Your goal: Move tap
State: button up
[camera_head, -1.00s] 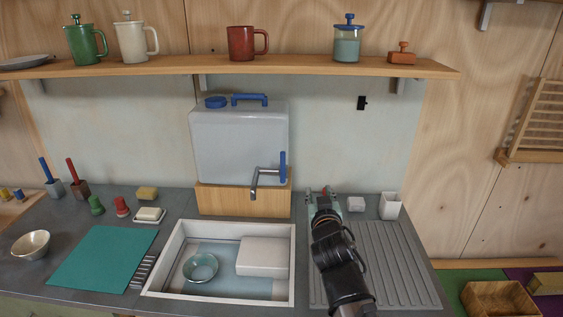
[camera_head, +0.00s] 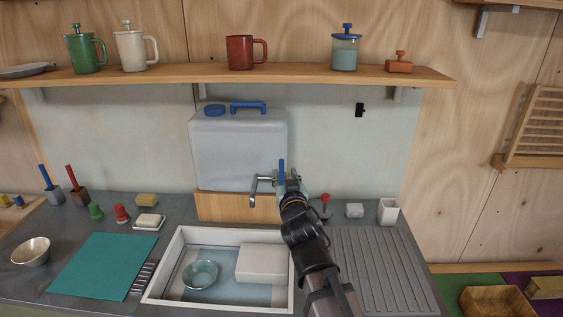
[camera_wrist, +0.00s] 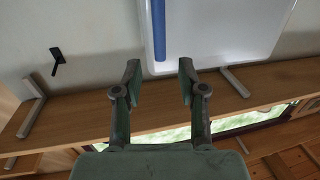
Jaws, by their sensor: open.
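The tap has a grey metal spout (camera_head: 258,184) and an upright blue lever (camera_head: 282,168). It sits at the front right of the grey water container (camera_head: 236,150), above the sink. My gripper (camera_head: 289,182) is right beside the lever in the head view, partly overlapping the tap. In the wrist view my gripper (camera_wrist: 160,70) is open and empty, and the blue lever (camera_wrist: 158,30) lies just beyond the gap between the fingertips. I see no clear contact. The lever's base is hidden behind my gripper in the head view.
The sink (camera_head: 166,285) below holds a bowl (camera_head: 200,275) and a white box (camera_head: 262,262). A ridged drainboard (camera_head: 385,270) is at right, with a white cup (camera_head: 388,211) behind it. The shelf (camera_head: 200,75) runs above with mugs and jars.

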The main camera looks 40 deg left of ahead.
aim_at(282, 166)
jog(key=p+x, duration=0.1)
jog(key=x, duration=0.6)
grip_shut()
